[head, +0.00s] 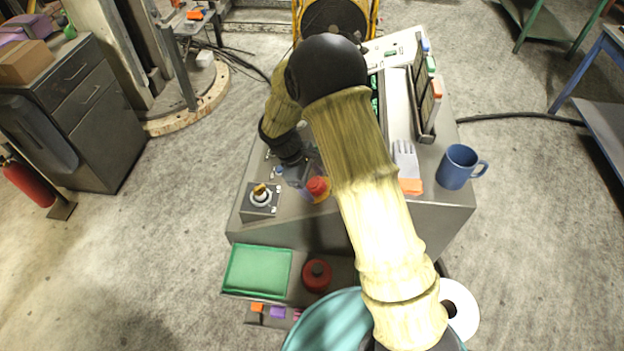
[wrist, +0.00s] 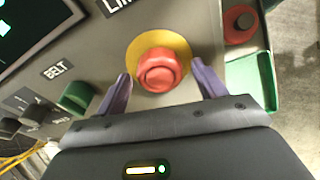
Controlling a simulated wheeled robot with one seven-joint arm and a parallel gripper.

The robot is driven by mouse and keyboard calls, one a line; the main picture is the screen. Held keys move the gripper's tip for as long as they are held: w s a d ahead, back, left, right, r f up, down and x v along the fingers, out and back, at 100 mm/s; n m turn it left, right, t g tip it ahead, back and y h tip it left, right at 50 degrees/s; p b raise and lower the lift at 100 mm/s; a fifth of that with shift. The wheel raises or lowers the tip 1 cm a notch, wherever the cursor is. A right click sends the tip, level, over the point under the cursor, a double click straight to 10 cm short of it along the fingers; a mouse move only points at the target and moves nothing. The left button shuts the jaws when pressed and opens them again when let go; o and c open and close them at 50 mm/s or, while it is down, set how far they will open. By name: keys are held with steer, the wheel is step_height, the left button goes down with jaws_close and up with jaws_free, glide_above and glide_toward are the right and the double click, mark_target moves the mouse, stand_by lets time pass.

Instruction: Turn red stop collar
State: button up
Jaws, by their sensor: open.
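The red stop collar (wrist: 160,70) is a round red mushroom-shaped knob on a yellow disc (wrist: 142,46), set on the grey panel in the wrist view. In the head view the red knob (head: 318,187) shows at the left front of the grey console top. My gripper (wrist: 161,84) is open, its two purple fingers on either side of the red knob. Gaps show between the knob and both fingers, so I cannot see contact. In the head view my gripper (head: 306,182) is at the knob, partly hidden by my wrist.
A green knob (wrist: 76,97) labelled BELT and a dark screen (wrist: 30,30) are left of the knob in the wrist view. A box with a selector (head: 261,202) stands left of it in the head view. A blue mug (head: 457,168) stands at the console's right edge.

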steer(key=c, duration=1)
steer(key=shift+m+b, duration=0.4)
steer(key=shift+b, duration=0.15)
steer(key=shift+f+m+b, duration=0.15)
steer(key=shift+m+b, duration=0.35)
steer(key=shift+b, duration=0.05)
steer(key=m+b, duration=0.3)
steer(key=shift+t, duration=0.3)
steer(key=m+h+b, duration=0.1)
steer(key=m+b, duration=0.2)
steer(key=m, duration=0.1)
steer(key=shift+s+m, duration=0.1)
steer(key=shift+m, duration=0.2)
